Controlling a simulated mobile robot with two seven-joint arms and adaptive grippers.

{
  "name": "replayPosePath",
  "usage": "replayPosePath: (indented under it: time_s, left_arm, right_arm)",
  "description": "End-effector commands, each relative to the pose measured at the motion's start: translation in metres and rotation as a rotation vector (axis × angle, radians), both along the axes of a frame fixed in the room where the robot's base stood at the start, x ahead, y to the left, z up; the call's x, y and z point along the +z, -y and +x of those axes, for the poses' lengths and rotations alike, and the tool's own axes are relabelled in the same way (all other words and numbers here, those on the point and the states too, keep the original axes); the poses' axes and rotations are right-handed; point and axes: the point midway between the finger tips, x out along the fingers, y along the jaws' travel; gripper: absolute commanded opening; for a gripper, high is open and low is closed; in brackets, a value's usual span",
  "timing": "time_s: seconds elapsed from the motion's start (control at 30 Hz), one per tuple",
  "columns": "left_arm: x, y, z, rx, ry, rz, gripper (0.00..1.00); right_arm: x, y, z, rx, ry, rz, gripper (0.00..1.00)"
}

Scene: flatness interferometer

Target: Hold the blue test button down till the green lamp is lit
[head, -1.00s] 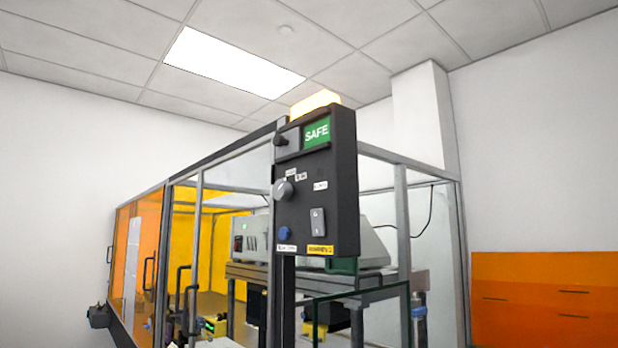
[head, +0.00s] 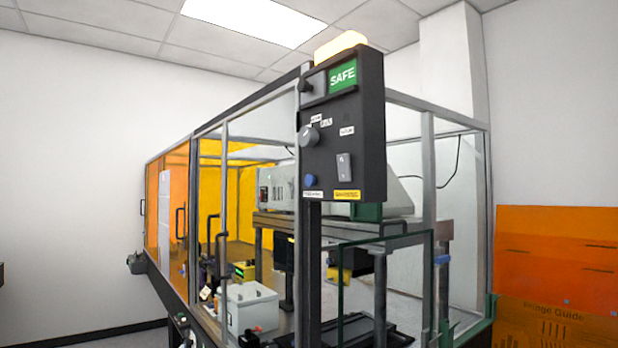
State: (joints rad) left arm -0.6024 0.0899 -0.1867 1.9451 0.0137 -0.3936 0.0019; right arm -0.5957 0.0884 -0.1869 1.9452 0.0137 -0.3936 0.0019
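The blue test button (head: 310,181) is a small round button at the lower left of a dark control panel (head: 368,150) on the enclosure's corner post. Nothing touches the button. A green SAFE sign (head: 342,76) is at the panel's top, and a pale, glowing cream-orange lamp (head: 340,45) sits above it. I cannot make out a separate green lamp. The panel also has a grey knob (head: 310,137) and a pale rocker switch (head: 344,167). Neither of my grippers can be made out in the head view.
A framed enclosure with clear and orange panes (head: 165,215) runs back to the left. Inside are a grey bench (head: 330,227), instruments and a light grey box (head: 252,308). Orange sheets (head: 560,250) stand at the right wall. The space before the panel looks clear.

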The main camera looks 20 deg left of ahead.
Motion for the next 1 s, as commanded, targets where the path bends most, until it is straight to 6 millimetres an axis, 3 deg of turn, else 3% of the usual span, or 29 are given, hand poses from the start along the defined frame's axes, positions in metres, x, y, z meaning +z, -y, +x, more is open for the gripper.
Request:
replayPosePath:
  time_s: [0.4, 0.73, 1.0]
  left_arm:
    - [0.0001, 0.0000, 0.0001, 0.000, 0.000, 0.000, 0.44]
    - [0.0001, 0.0000, 0.0001, 0.000, 0.000, 0.000, 0.02]
    - [0.0001, 0.0000, 0.0001, 0.000, 0.000, 0.000, 0.00]
  right_arm:
    - [-0.0032, 0.0018, -0.0102, -0.005, -0.016, -0.001, 0.00]
    - [-0.0020, 0.0014, -0.0060, -0.001, -0.010, -0.002, 0.00]
    - [-0.0001, 0.0008, -0.0003, 0.002, -0.001, -0.002, 0.00]
